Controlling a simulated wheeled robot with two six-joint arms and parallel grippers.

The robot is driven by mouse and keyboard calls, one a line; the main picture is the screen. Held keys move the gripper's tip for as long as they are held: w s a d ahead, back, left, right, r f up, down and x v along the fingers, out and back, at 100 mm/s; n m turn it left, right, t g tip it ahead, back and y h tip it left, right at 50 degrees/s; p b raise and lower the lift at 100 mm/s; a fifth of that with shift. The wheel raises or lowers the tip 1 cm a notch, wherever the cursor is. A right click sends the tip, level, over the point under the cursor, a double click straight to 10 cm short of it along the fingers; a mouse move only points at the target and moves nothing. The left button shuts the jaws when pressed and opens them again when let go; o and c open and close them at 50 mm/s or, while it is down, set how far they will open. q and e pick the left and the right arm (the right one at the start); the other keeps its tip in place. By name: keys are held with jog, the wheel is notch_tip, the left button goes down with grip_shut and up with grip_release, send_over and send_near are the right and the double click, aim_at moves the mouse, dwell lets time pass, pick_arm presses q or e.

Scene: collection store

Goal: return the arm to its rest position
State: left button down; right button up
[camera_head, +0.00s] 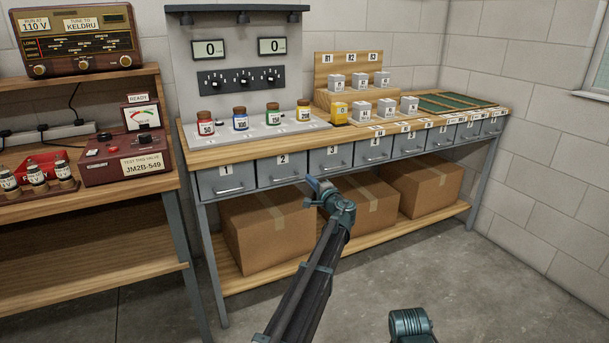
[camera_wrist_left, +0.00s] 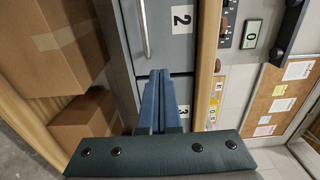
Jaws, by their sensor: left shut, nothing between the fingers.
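My left gripper (camera_head: 314,190) is in front of the row of grey drawers, around drawers 2 and 3, with its arm reaching up from the bottom of the head view. Its blue fingers also show in the left wrist view (camera_wrist_left: 159,76), side by side, shut and empty. The wrist view looks along them at the drawer fronts, with labels 2 and 3 turned sideways. I cannot tell the exact gap to the drawers. My right gripper is not in view; a teal rounded part at the bottom of the head view seems to be mine.
The workbench (camera_head: 250,148) carries coloured jars, white blocks and green trays (camera_head: 455,101). Cardboard boxes (camera_head: 265,230) stand on its lower shelf. A wooden shelf unit (camera_head: 85,210) at left holds a radio (camera_head: 78,42) and a red tester (camera_head: 125,160). Floor at right is clear.

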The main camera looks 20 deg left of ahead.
pick_arm(q)
jog(key=s+d+f+n+g+h, duration=0.2)
jog(key=s+d+f+g+h, duration=0.4)
jog(key=s, duration=1)
jog(key=s+d+f+n+g+h, duration=0.1)
jog(key=s+d+f+g+h, duration=0.15)
jog(key=s+d+f, duration=1.1)
jog(key=s+d+f+n+g+h, duration=0.25)
jog(key=s+d+g, duration=0.3)
jog(key=s, duration=1.35)
notch_tip(320, 180, up, 34)
jog(key=t+p, duration=0.1)
jog(key=p, duration=3.3)
jog(key=shift+d+r+h, duration=0.15)
jog(key=shift+d+h, duration=0.15)
jog(key=shift+d, duration=0.05)
